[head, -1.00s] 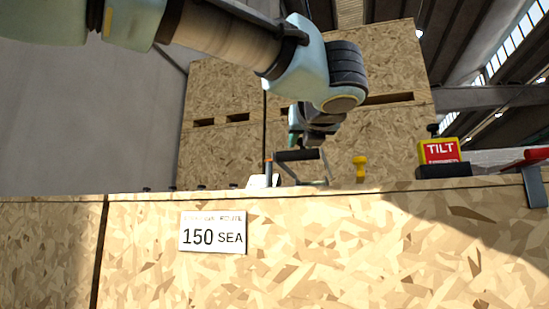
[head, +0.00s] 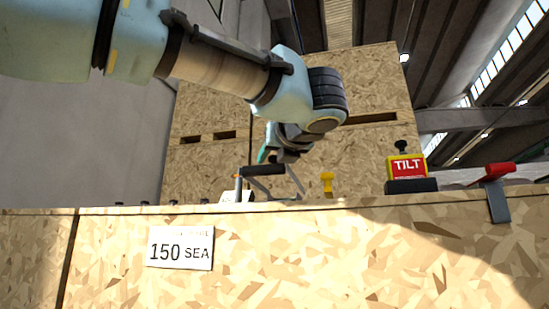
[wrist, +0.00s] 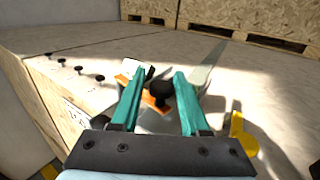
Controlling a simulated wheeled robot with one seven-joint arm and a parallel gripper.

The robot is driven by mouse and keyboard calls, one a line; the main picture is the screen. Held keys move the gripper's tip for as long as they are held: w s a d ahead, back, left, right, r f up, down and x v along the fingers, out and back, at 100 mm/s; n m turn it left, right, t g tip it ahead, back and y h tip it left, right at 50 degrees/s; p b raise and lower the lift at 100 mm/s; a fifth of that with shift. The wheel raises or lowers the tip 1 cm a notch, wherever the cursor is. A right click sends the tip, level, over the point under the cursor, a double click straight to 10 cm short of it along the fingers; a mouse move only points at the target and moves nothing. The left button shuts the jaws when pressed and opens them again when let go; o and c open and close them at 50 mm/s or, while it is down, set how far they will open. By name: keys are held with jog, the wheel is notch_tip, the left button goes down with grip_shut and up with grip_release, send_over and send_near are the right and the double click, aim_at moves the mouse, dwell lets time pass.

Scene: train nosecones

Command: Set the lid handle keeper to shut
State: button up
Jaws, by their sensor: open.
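In the wrist view an orange strip (wrist: 124,80) and a black knob (wrist: 160,90) show between and beside my fingers. My gripper (wrist: 154,76) is open, with its teal fingers either side of the knob and nothing clearly held. In the head view my gripper (head: 268,155) is just above the handle, its fingers mostly hidden.
A yellow knob (head: 327,184), a red and yellow TILT box (head: 407,168) and a red-handled clamp (head: 497,190) stand to the right. Several black pegs (wrist: 77,69) line the crate top at the left. Taller wooden crates (head: 210,100) stand behind.

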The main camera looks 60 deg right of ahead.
jog(key=shift+o, duration=1.3)
jog(key=shift+s, duration=0.1)
jog(key=b+v, duration=0.4)
jog(key=v, duration=0.6)
jog(key=shift+s+a+b, duration=0.25)
jog(key=shift+b, duration=0.1)
jog(key=shift+c, duration=0.3)
